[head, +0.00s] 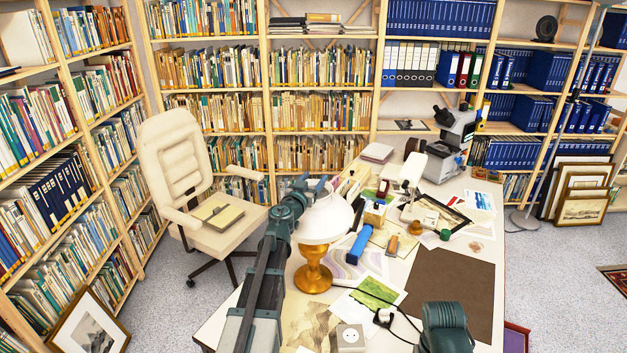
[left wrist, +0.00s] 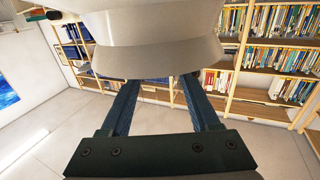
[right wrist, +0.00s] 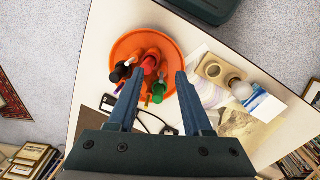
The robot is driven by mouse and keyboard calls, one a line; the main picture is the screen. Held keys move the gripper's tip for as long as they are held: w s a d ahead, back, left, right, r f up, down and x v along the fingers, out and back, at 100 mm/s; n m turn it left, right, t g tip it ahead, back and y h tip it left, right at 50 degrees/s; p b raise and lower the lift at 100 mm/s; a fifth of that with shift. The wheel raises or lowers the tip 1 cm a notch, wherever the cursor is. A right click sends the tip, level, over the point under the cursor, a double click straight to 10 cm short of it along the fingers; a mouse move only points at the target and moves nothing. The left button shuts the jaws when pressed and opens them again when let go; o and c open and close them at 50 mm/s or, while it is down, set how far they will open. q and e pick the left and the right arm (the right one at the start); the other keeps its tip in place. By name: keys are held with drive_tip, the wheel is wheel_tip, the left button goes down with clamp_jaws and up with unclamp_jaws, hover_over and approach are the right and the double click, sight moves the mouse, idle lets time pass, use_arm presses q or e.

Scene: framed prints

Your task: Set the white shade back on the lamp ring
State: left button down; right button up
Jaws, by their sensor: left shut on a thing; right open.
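The white shade (head: 325,220) is a wide dome, roughly upright, directly above the amber lamp base (head: 313,272) in the head view. The lamp ring is hidden under the shade, so I cannot tell whether the shade touches it. My left gripper (head: 308,188) is at the shade's upper far side and shut on it. In the left wrist view the shade (left wrist: 160,60) fills the top, across both fingers. My right gripper (right wrist: 157,82) is open and empty, above an orange round tray (right wrist: 122,42) holding several small bottles or pens.
A cream chair (head: 185,175) stands left. The brown mat is mostly clear.

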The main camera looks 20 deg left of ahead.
use_arm(q)
drive_tip(key=shift+f+b, duration=0.65)
drive_tip(key=shift+f, duration=0.2)
idle(0.3)
drive_tip(key=shift+s+d+f+b, duration=0.1)
drive_tip(key=shift+s+f+b, duration=0.05)
drive_tip(key=shift+f+b, duration=0.3)
drive_tip(key=shift+r, duration=0.1)
drive_tip(key=shift+c, duration=2.3)
unclamp_jaws()
drive_tip(key=o, duration=0.4)
drive_tip(key=s, duration=1.3)
drive_tip(key=shift+s+d, duration=0.3)
drive_tip(key=shift+d, duration=0.05)
